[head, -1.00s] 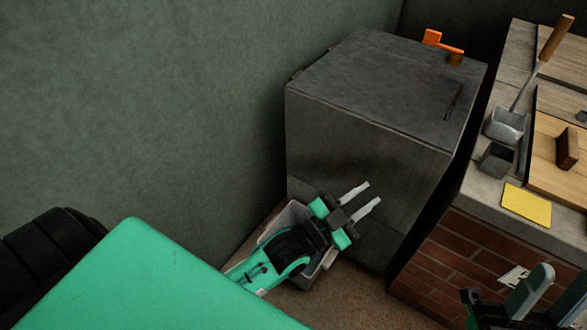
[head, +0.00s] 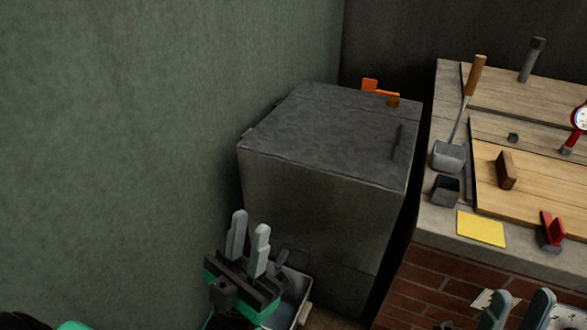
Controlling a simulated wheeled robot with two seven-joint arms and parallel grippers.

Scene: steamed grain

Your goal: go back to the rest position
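My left gripper (head: 247,245) is at the lower middle of the head view, in front of the dark metal box. Its two grey fingers point up and stand apart with nothing between them. My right gripper (head: 516,312) is at the bottom right edge, in front of the brick counter. Its two fingers also stand apart and nothing shows between them; its lower part is cut off by the frame.
A dark metal box (head: 320,130) stands by the green wall. A grey bin (head: 294,292) is partly hidden behind my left gripper. The brick counter (head: 420,268) bears a scoop (head: 449,155), a small dark cup (head: 446,190), a yellow cloth (head: 481,229) and wooden lids (head: 520,165).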

